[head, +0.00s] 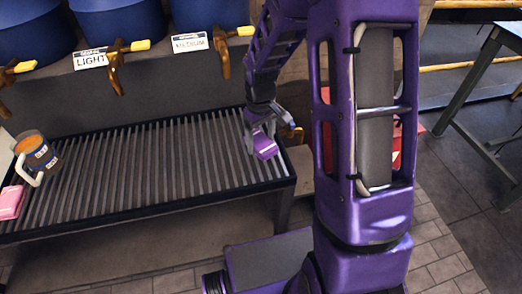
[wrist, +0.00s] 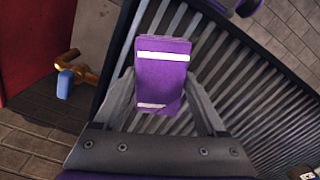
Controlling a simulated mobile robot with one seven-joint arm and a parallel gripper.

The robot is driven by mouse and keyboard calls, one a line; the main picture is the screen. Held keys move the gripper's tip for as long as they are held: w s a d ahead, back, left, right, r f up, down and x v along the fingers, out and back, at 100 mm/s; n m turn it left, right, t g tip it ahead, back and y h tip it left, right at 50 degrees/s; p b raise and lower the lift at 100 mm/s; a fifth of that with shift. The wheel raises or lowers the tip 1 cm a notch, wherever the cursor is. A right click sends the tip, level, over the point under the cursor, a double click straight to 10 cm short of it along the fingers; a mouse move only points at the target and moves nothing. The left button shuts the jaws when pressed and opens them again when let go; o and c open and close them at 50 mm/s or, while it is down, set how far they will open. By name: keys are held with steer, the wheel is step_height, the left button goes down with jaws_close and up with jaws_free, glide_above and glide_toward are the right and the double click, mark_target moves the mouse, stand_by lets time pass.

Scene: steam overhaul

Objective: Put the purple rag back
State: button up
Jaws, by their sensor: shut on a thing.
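The purple rag (head: 265,147) is a small folded block above the right end of the slatted rack. My gripper (head: 262,133) is shut on it. In the wrist view the rag (wrist: 163,75) shows white stripes and sits between the two fingers of my gripper (wrist: 160,98). The slats of the rack (wrist: 265,110) show behind and below it. I cannot tell whether the rag touches the slats. The slatted rack (head: 130,165) stretches to the left in the head view.
A pink folded rag (head: 10,203) and an orange-filled mug (head: 36,155) sit at the rack's left end. Blue barrels with brass taps stand behind, labelled LIGHT (head: 90,59) and MEDIUM (head: 190,42). The rack's middle is clear. A metal table (head: 470,80) stands at right.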

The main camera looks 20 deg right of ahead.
mark_target(261, 149)
steer(key=shift+f+b, duration=0.35)
steer(key=shift+f, duration=1.5)
steer(key=shift+f, duration=0.1)
steer(key=shift+f, duration=0.15)
steer(key=o, duration=1.4)
steer(key=shift+r, duration=0.25)
step_height(261, 149, up, 12)
steer(key=shift+r+p, duration=0.1)
steer(key=shift+p, duration=1.05)
steer(key=shift+w, duration=0.1)
